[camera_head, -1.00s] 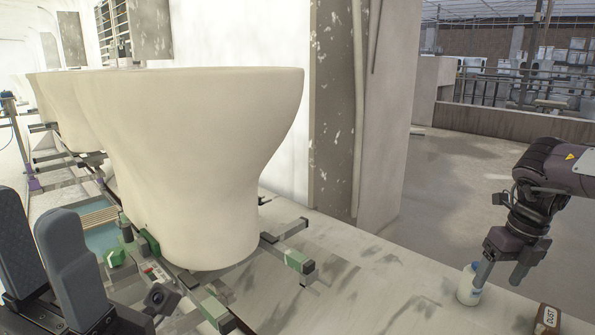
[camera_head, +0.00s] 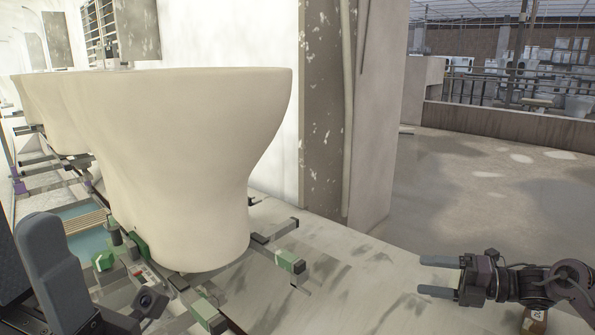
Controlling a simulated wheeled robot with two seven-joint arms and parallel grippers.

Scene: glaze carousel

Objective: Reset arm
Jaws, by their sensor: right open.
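My right gripper (camera_head: 438,277) is at the lower right, with its arm coming in from the right edge. Its two grey fingers point left and stand apart, with nothing visible between them. It appears over the grey slab's right part. My left gripper is not in view. The small white bottle from the earlier frame does not show now; I cannot tell whether the gripper hides it.
A large cream ceramic piece (camera_head: 190,160) stands on a metal frame with green clamps (camera_head: 287,260). A grey pad (camera_head: 52,270) rises at lower left. A brown box (camera_head: 535,322) is partly hidden under my right arm. Open floor (camera_head: 480,185) lies beyond.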

